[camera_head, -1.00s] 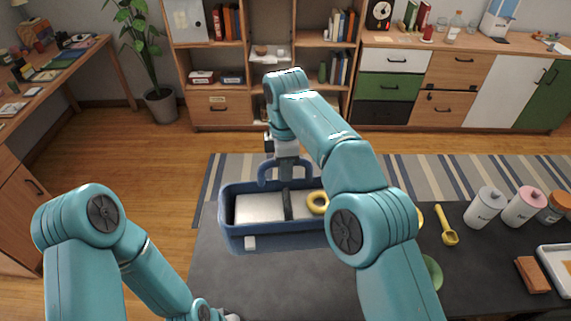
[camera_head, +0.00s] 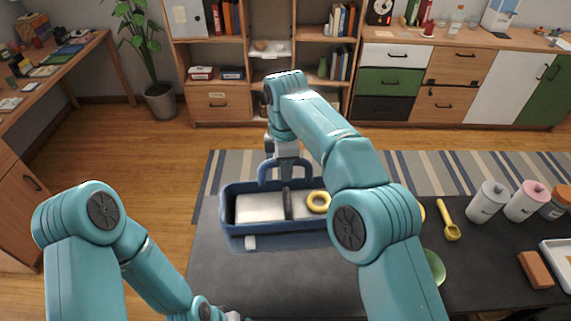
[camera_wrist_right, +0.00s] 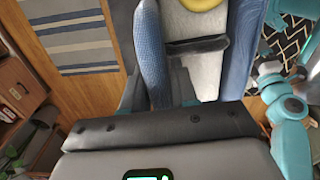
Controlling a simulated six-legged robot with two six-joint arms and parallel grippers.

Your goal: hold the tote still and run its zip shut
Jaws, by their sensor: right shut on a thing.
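The tote (camera_head: 290,236) is a blue, open-topped, box-like bag on the dark table. Its top is open, showing a pale interior, a dark band (camera_head: 287,202) across it and a yellow ring (camera_head: 318,202) at right. A small white tab (camera_head: 250,242) is on its near side. My right gripper (camera_head: 287,165) is at the tote's far side, shut on the tote by the blue handle; my arm hides the tote's right end. The right wrist view shows the blue side (camera_wrist_right: 150,50) close in front of it. My left arm is at lower left; its fingers are out of view.
The dark table (camera_head: 215,280) is clear left of and in front of the tote. To the right are a yellow scoop (camera_head: 447,220), a green bowl (camera_head: 435,266), canisters (camera_head: 488,203), an orange block (camera_head: 536,269) and a white tray (camera_head: 557,257).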

